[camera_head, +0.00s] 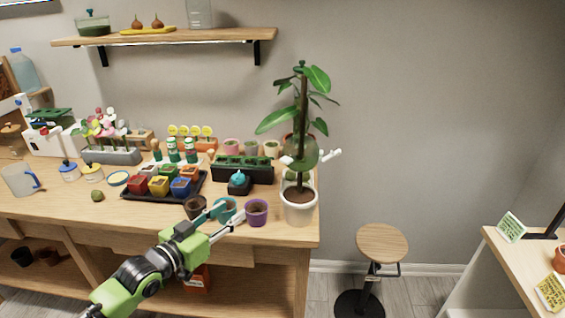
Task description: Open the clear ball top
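A clear ball (303,152) sits around the stem of the tall potted plant (299,203), partway up. Small pale tabs stick out on its left and right sides. Leaves and stem show through it; I cannot tell whether its top is open or shut. My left gripper (229,213) is below and left of the ball, well apart from it, over the front of the bench. Its fingers look spread, with a small teal pot (226,206) behind them; I see nothing held between them. My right gripper is not in view.
The wooden bench (60,212) carries a black tray of coloured pots (165,184), a purple pot (257,212), a dark planter (243,169) and a blue-topped item (238,182). A stool (382,243) stands right of the bench; the floor around it is free.

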